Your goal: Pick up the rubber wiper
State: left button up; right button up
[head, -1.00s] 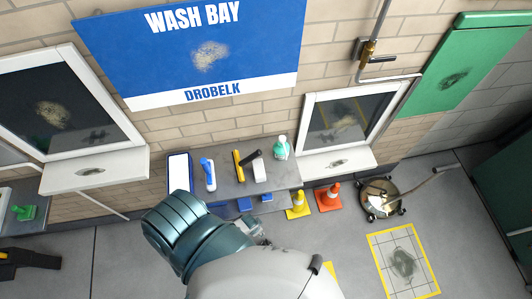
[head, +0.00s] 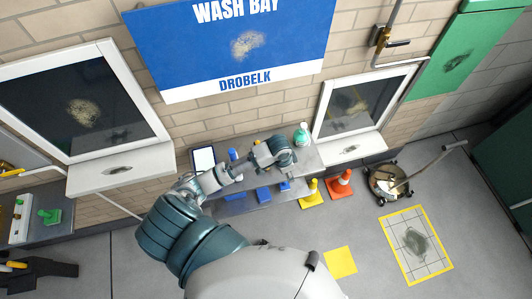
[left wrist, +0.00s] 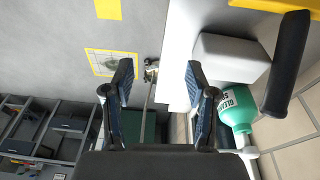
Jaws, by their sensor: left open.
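A tool with a yellow bar (left wrist: 278,4) and a black handle (left wrist: 288,65), which looks like the rubber wiper, lies at the right of the left wrist view. A white block (left wrist: 215,60) lies beside it on the shelf. My left gripper (left wrist: 158,85) is open and empty, with the tool to the right of its fingers. My right gripper is not in view.
A green-and-white bottle (head: 301,134) stands at the shelf's right end, close to the gripper; it shows in the wrist view (left wrist: 237,107). A white-faced panel (head: 204,158) and a blue tool (head: 232,154) are at the left. Yellow (head: 312,192) and orange (head: 340,184) cones stand on the floor.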

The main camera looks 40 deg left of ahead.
pick_arm(q)
jog(key=shift+m+g+y, duration=0.3)
jog(key=shift+y, duration=0.2)
jog(key=w+a+r, duration=0.1)
jog(key=r, duration=0.1)
jog(key=w+a+r, duration=0.1)
jog(key=a+r, duration=0.1)
jog(key=w+a+r, duration=0.2)
jog(key=shift+w, duration=0.1)
jog(key=w+a+r+g, duration=0.1)
jog(key=w+a+r, duration=0.2)
jog(key=a+r, duration=0.4)
jog(key=shift+y, duration=0.3)
jog(key=f, duration=0.5)
jog(key=shift+s+d+f, duration=0.15)
jog(key=shift+s+f, duration=0.05)
jog(key=shift+s, duration=0.1)
notch_tip(320, 180, down, 6)
jog(key=shift+w+d+r, duration=0.1)
jog(key=shift+d, duration=0.05)
jog(key=f, duration=0.2)
jog(key=a+f, duration=0.1)
jog(key=f, duration=0.2)
jog(key=shift+f+p, duration=0.15)
jog(key=shift+p, duration=0.25)
jog(key=shift+f, duration=0.3)
jog(key=shift+d, duration=0.2)
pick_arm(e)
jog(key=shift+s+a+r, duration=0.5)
